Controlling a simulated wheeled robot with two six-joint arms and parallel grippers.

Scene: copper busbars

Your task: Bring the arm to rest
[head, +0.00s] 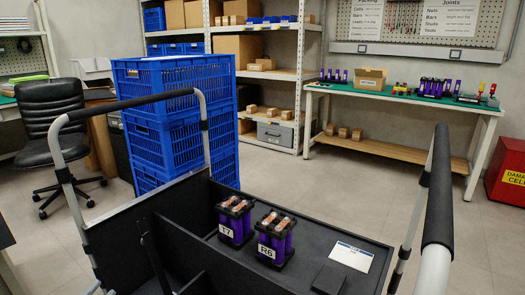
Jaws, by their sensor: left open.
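A slim dark upright part at the left of the black cart appears to be my left gripper (152,252). It blends into the dark cart walls, and its fingers are hard to make out. It is empty and apart from the modules. Two purple modules with copper-coloured bars on top stand upright in the cart, the T7 module (235,222) and, to its right and nearer, the R6 module (274,241). My right gripper is not in view.
The black cart (205,262) has dividers and tube handles with black sleeves (440,190) at both sides. A white card (350,256) lies right of the modules. Blue crates (175,125) stand behind, a workbench (405,98) at the back right, and a chair (55,125) at the left.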

